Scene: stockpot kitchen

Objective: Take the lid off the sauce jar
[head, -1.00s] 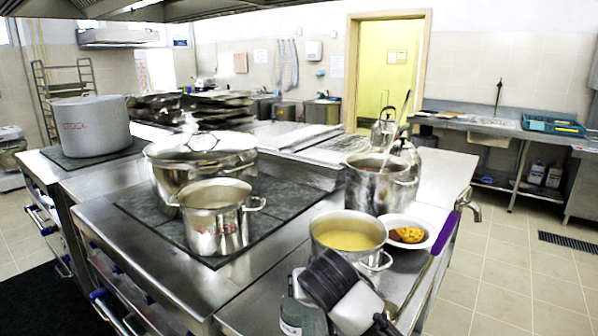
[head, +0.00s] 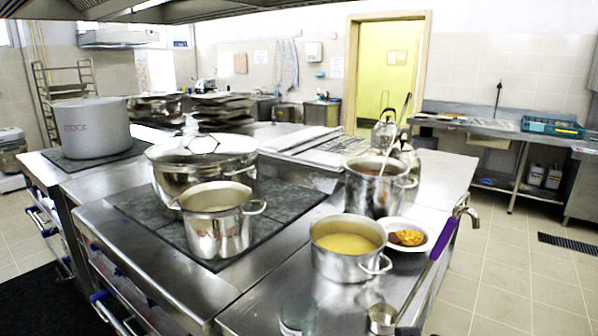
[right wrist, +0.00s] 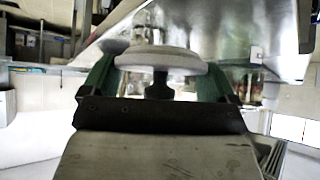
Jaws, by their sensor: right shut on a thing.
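The sauce jar (head: 298,316) is a small, clear greenish jar at the bottom edge of the head view, on the steel counter's front. Its lower part is cut off by the frame, and no lid shows on it. My right gripper (right wrist: 160,60) shows only in the right wrist view. Its two green fingers are shut on a pale round lid (right wrist: 165,55) with a dark knob, apart from the jar as far as I can see. My left gripper is in neither view.
A pot of yellow soup (head: 346,243) and a plate of food (head: 408,235) stand behind the jar. A ladle with a purple handle (head: 443,238) lies to the right. A steel pot (head: 217,222) stands on the dark hob (head: 270,215).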

